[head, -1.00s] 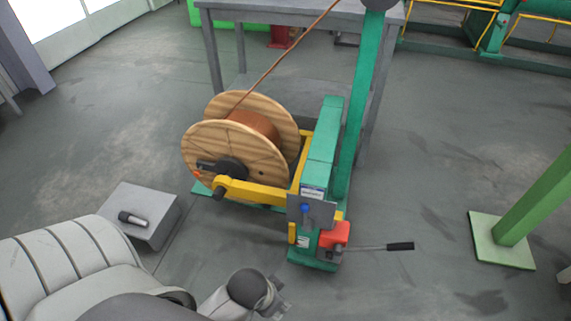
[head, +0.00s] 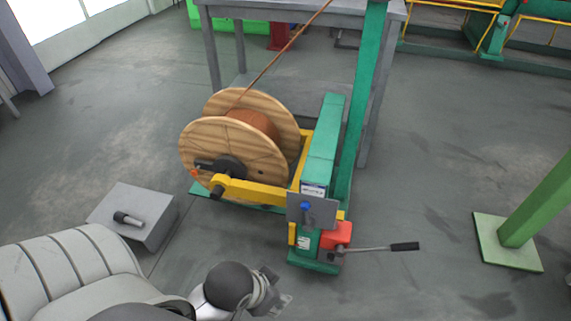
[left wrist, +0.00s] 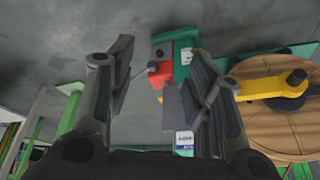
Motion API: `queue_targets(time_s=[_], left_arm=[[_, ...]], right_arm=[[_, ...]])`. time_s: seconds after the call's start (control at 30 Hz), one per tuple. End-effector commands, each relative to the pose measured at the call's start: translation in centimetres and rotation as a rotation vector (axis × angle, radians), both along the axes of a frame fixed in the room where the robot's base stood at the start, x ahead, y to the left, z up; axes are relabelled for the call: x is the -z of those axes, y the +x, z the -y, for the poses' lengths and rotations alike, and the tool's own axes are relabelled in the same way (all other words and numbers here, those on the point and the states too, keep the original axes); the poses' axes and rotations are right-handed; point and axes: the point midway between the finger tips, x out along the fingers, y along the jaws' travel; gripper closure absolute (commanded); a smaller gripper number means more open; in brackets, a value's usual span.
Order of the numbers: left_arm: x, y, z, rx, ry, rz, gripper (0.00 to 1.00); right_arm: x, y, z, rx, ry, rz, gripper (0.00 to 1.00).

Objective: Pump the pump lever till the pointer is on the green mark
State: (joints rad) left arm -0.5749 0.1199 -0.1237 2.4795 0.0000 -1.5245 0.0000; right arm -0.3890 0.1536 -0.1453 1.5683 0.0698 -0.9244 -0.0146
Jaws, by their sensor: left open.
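The pump lever (head: 375,248) is a thin grey rod with a black grip (head: 405,246). It sticks out to the right, nearly level, from a red pump block (head: 337,236) at the foot of the green stand (head: 319,150). The red block also shows in the left wrist view (left wrist: 160,62), beyond my fingers. My left gripper (head: 277,289) is low in the head view, left of and nearer than the lever. In the left wrist view its fingers (left wrist: 162,95) are apart with nothing between them. The pointer and green mark cannot be made out. My right gripper is not in view.
A wooden cable reel (head: 215,150) sits on a yellow arm (head: 255,193) left of the stand. A grey box (head: 150,228) with a dark handle is on the floor at left. A green post (head: 540,210) stands at right.

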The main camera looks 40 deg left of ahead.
Motion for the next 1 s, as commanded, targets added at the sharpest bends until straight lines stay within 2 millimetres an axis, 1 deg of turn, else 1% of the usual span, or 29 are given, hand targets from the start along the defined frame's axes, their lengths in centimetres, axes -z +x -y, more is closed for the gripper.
queue_targets(time_s=[0.3, 0.53, 0.87, 0.97, 1.0], left_arm=[[-0.9, 3.7, 1.1, 0.014, -0.035, 0.168, 0.53], [-1.8, 5.6, 1.8, 0.021, -0.056, 0.266, 0.53], [-2.0, 5.9, 1.9, 0.023, -0.058, 0.279, 0.53], [-2.1, 5.3, 1.6, 0.02, -0.052, 0.249, 0.53], [-2.1, 4.7, 1.5, 0.018, -0.047, 0.222, 0.53]], right_arm=[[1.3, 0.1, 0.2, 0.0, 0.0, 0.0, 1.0], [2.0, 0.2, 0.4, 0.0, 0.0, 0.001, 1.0], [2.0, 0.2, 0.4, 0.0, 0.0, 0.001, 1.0], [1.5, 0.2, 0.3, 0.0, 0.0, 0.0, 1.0], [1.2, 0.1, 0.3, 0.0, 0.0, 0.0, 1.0]])
